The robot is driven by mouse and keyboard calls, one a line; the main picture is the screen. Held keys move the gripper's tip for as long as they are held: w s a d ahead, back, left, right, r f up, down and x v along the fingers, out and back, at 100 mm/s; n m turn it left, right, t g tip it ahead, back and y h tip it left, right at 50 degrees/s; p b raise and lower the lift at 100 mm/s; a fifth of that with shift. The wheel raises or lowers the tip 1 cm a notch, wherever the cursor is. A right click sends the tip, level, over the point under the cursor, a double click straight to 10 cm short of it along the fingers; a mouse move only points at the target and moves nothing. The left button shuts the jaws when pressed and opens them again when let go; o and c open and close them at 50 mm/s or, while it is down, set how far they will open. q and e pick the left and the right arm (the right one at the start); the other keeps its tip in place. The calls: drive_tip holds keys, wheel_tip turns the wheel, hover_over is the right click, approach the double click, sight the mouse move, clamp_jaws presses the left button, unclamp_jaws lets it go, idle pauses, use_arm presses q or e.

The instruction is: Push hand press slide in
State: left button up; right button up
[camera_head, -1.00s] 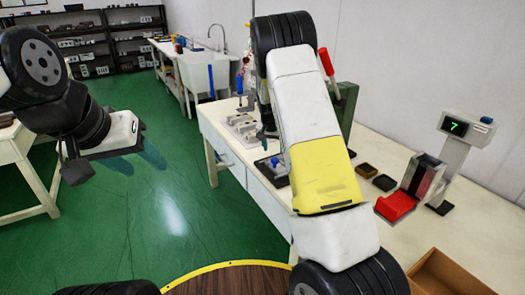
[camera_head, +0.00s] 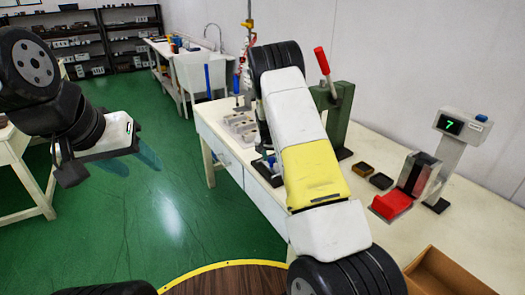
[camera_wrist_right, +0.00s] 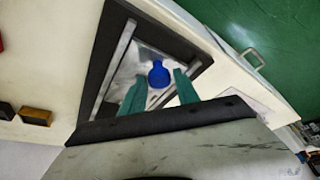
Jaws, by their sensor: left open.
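The hand press (camera_head: 336,115) is a green frame with a red lever handle (camera_head: 322,60), on the white table behind my right arm. In the right wrist view, its metal slide (camera_wrist_right: 150,62) lies in a dark frame and carries a blue knob (camera_wrist_right: 158,75). My right gripper (camera_wrist_right: 159,83) has two green fingers apart, one on each side of the knob in the picture. Contact with the knob cannot be told. In the head view my right arm hides most of the slide and the right gripper. My left gripper (camera_head: 132,161) is open and empty over the floor at the left.
A red scale-like device (camera_head: 393,204) with a display reading 7 (camera_head: 454,126) stands at the right. A cardboard box (camera_head: 450,275) is at the front right. A grey mould block (camera_head: 238,126) lies at the table's far left.

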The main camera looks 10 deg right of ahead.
clamp_jaws()
idle(1.2)
